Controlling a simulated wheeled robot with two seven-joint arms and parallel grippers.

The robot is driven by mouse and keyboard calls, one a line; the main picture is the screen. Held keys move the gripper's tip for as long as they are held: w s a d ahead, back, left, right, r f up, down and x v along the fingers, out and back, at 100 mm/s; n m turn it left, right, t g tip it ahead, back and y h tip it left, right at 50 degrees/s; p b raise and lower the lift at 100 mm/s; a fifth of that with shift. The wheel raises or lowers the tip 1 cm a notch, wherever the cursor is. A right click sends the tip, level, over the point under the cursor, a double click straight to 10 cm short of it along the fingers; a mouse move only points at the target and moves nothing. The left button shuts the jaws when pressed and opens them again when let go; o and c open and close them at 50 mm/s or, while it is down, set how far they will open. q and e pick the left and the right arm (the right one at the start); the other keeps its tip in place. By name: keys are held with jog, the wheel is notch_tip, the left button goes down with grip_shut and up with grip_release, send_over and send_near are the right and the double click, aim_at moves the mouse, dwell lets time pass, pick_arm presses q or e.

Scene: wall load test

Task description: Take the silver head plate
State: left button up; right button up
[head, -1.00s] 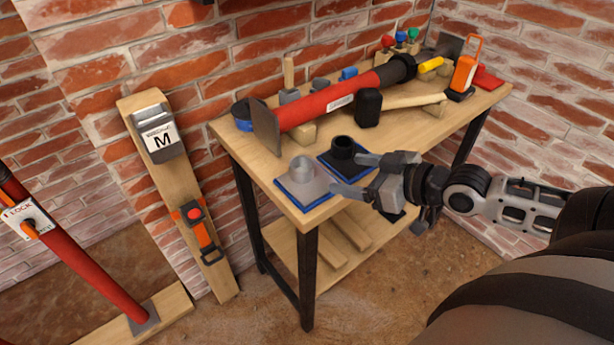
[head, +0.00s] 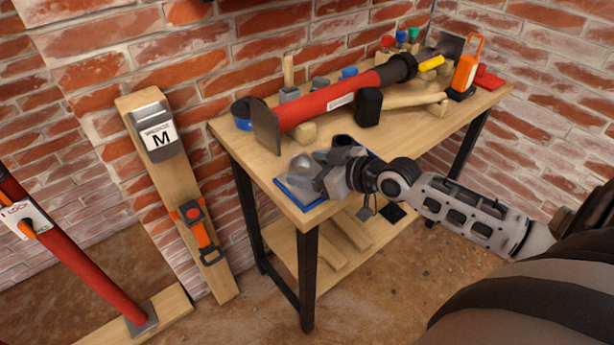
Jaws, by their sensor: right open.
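The silver head plate (head: 298,187) lies on a blue-edged pad at the near left corner of the wooden table (head: 262,165). My right gripper (head: 318,172) is over it, reaching in from the right, and hides most of the plate and its round socket. The jaws are open; whether they touch the plate cannot be told. The black head plate (head: 343,141) on its own blue-edged pad is just behind my gripper and mostly covered by it. My left gripper is not in view.
A red strut (head: 330,102) with a flat grey end plate lies across the table behind the pads. A black mallet (head: 368,107), an orange lamp (head: 465,74) and several small parts stand farther back.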

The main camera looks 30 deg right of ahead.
aim_at(301, 164)
jog(key=shift+x, duration=1.45)
jog(key=c, duration=1.2)
jog(key=shift+r, duration=0.1)
jog(key=shift+c, duration=0.8)
jog(key=shift+r, duration=0.1)
